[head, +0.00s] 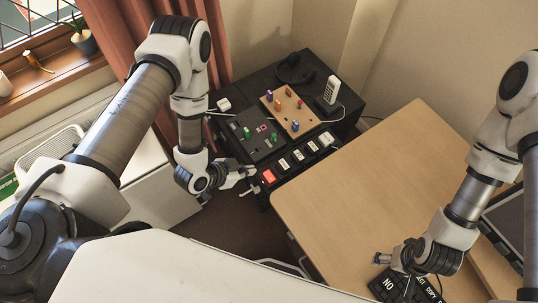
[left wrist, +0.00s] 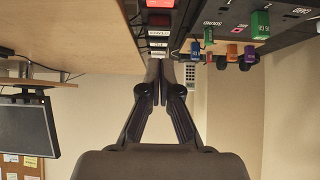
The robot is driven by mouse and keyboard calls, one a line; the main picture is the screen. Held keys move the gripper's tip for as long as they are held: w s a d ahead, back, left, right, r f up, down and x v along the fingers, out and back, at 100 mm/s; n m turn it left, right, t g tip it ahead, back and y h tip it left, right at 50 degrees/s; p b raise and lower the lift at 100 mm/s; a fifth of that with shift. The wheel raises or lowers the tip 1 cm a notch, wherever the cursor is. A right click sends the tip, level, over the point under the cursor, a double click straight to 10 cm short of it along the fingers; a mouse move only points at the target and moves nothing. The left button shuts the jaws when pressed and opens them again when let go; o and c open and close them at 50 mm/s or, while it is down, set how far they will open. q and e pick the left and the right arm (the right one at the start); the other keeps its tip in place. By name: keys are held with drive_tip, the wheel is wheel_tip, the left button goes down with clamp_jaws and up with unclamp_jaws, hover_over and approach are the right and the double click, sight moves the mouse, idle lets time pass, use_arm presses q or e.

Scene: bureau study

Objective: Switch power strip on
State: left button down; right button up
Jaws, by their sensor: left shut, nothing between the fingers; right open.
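The black power strip (head: 297,160) lies along the front edge of a black cabinet top. Its red switch (head: 268,176) is at the near left end, followed by several white labelled blocks. In the left wrist view the red switch (left wrist: 158,20) shows at the top, with the labelled blocks below it. My left gripper (head: 246,177) is shut and empty, just left of the switch; its fingers (left wrist: 158,82) point towards the strip. I cannot tell whether they touch it. My right gripper (head: 386,258) is open and empty above the desk's near right part, away from the strip.
Behind the strip are a dark panel (head: 250,130) with green pieces, a wooden peg board (head: 285,108) with coloured pieces and a white handset (head: 332,89). The wooden desk (head: 370,170) on the right is mostly clear. A black lettered board (head: 405,288) lies near my right gripper.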

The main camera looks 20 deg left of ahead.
use_arm(q)
drive_tip(key=s, duration=0.1)
drive_tip(key=b, duration=0.9)
approach(273, 176)
drive_tip(key=x, duration=0.5)
drive_tip(key=shift+w+d+r, duration=0.15)
drive_tip(key=shift+w+d, duration=0.15)
drive_tip(key=shift+w, duration=0.1)
use_arm(e)
drive_tip(key=f, duration=0.8)
drive_tip(key=shift+s+d+f, duration=0.15)
drive_tip(key=shift+s+f, duration=0.2)
use_arm(q)
drive_tip(key=shift+f+b, duration=0.55)
drive_tip(key=shift+b, duration=0.05)
use_arm(e)
drive_tip(key=shift+s+f, duration=0.1)
drive_tip(key=shift+f, duration=0.25)
